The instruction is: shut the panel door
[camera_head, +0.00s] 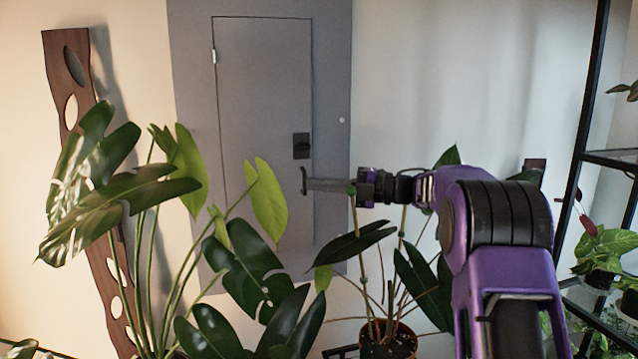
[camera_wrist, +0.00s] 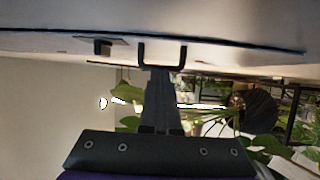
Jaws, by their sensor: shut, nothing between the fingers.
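The panel door (camera_head: 262,100) is a grey rectangle in a grey wall panel (camera_head: 333,60), with a hinge on its left edge. It looks nearly flush with the panel; I cannot tell whether a slight gap remains. A dark latch (camera_head: 301,146) sits near its right edge, also seen in the wrist view (camera_wrist: 103,46). Below it is a dark U-shaped handle (camera_head: 304,181), clear in the wrist view (camera_wrist: 162,67). My gripper (camera_head: 314,184) is shut and empty, its fingertips (camera_wrist: 161,82) right at the handle's bar. Whether they touch it is unclear.
Leafy potted plants (camera_head: 265,285) stand in front of the panel's lower part. A potted plant (camera_head: 388,340) stands below my forearm. A wooden board with holes (camera_head: 108,270) leans at left. A black shelf (camera_head: 600,158) with plants stands at right.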

